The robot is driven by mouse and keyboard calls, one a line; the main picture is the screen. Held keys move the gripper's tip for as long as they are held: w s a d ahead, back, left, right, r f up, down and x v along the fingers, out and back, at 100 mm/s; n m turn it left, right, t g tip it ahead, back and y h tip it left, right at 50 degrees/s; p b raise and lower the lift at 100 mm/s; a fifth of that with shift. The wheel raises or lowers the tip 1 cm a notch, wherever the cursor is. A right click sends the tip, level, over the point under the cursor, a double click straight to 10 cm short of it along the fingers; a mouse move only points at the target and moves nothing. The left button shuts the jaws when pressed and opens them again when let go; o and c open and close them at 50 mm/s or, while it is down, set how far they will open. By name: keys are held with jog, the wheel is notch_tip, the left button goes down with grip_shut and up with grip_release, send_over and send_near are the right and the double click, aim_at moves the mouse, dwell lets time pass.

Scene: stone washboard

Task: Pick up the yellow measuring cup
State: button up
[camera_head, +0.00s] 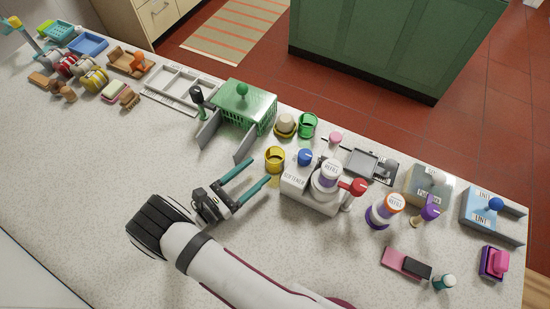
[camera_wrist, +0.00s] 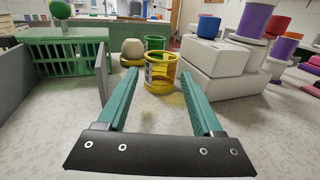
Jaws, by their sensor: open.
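The yellow measuring cup (camera_head: 275,160) stands upright on the speckled counter, left of the white softener dispenser. In the wrist view the yellow cup (camera_wrist: 160,74) is straight ahead, past the fingertips and roughly between their lines. My gripper (camera_head: 256,174) is open and empty, its teal fingers low over the counter and pointing toward the cup. The two teal fingers also frame the wrist view (camera_wrist: 163,85). The cup and the fingers appear apart. A small yellow patch shows on the counter just in front of the cup.
A green crate (camera_head: 262,118) with grey panels stands left of the cup. A green cup (camera_head: 307,125) and a beige-topped yellow item (camera_head: 286,124) are behind it. The white dispenser (camera_head: 310,195) with a blue knob (camera_head: 305,157) is close on its right. Counter left of my gripper is clear.

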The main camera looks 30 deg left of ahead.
aim_at(268, 162)
jog(key=x, duration=0.6)
jog(key=shift+w+d+r, duration=0.15)
jog(key=shift+w+d, duration=0.1)
jog(key=shift+w, duration=0.05)
jog(key=c, duration=1)
